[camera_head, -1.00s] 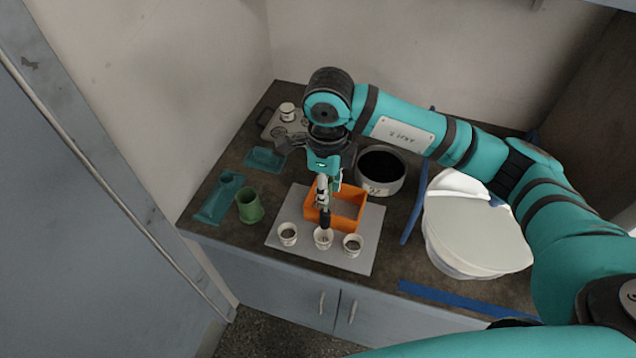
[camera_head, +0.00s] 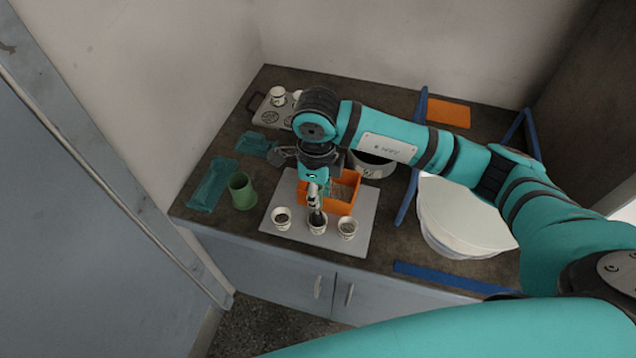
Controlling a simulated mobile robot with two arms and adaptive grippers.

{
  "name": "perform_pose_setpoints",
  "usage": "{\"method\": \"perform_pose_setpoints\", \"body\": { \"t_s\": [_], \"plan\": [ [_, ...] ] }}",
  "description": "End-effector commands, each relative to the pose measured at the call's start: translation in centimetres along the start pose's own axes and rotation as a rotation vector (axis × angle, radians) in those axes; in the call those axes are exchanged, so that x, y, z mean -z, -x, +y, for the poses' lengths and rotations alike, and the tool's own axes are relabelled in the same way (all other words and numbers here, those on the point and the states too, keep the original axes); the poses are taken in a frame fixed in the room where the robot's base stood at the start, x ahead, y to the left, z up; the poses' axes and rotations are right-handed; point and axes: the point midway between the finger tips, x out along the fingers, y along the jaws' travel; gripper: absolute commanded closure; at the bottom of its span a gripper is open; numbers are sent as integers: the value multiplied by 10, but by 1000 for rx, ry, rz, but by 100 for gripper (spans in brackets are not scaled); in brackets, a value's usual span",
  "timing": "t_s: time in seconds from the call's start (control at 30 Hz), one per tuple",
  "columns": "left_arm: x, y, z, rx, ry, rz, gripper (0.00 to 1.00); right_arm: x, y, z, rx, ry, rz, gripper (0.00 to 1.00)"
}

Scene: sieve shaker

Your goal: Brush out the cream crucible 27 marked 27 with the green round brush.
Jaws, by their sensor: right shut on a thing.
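Three small cream crucibles stand in a row on a grey mat (camera_head: 352,240): left (camera_head: 282,219), middle (camera_head: 317,228) and right (camera_head: 347,229). Their marks are too small to read, so I cannot tell which is 27. My right gripper (camera_head: 314,186) points down above the middle crucible, shut on a brush (camera_head: 317,217). The brush is upright, with its dark bristle end at the middle crucible's mouth and seemingly inside it. Its handle is mostly hidden by the gripper, and no green shows clearly on it. My left gripper is out of view.
An orange box (camera_head: 343,206) stands just behind the crucibles. A green cup (camera_head: 242,193) and teal trays (camera_head: 211,184) lie left. A dark-mouthed pot (camera_head: 373,168) stands behind. A large white tub (camera_head: 465,214) and blue strips (camera_head: 450,279) are at the right.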

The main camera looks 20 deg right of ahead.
Motion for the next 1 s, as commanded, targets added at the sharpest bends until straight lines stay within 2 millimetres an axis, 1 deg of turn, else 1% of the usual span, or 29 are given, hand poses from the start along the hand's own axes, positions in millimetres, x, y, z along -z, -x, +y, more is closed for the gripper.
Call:
{"method": "perform_pose_setpoints", "body": {
  "t_s": [0.03, 0.07, 0.1, 0.17, 0.2, 0.27, 0.3, 0.33, 0.7, 0.83, 1.0],
  "plan": [
    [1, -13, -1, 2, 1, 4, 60, 0, -5, -12, 11, -10, -3, 100],
    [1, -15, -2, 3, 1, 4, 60, 0, -4, -15, 11, -10, -4, 100],
    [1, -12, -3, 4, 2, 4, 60, 0, -2, -6, 7, -2, -3, 100],
    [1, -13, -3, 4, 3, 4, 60, 0, -1, 2, 7, -3, -3, 100],
    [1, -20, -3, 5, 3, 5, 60, 0, -4, -6, 10, -9, -3, 100],
    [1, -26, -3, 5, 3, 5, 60, 0, -4, -14, 11, -11, -3, 100],
    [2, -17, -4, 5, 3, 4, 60, 0, 7, -13, 9, -7, -4, 100],
    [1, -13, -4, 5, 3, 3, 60, 0, 13, -13, 8, -7, -4, 100],
    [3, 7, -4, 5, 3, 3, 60, 0, 56, -13, 9, -6, -4, 100],
    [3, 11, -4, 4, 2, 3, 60, 0, 66, -12, 7, -7, -3, 100],
    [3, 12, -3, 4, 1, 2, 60, 0, 69, -12, 8, -8, -2, 100]
  ]
}}
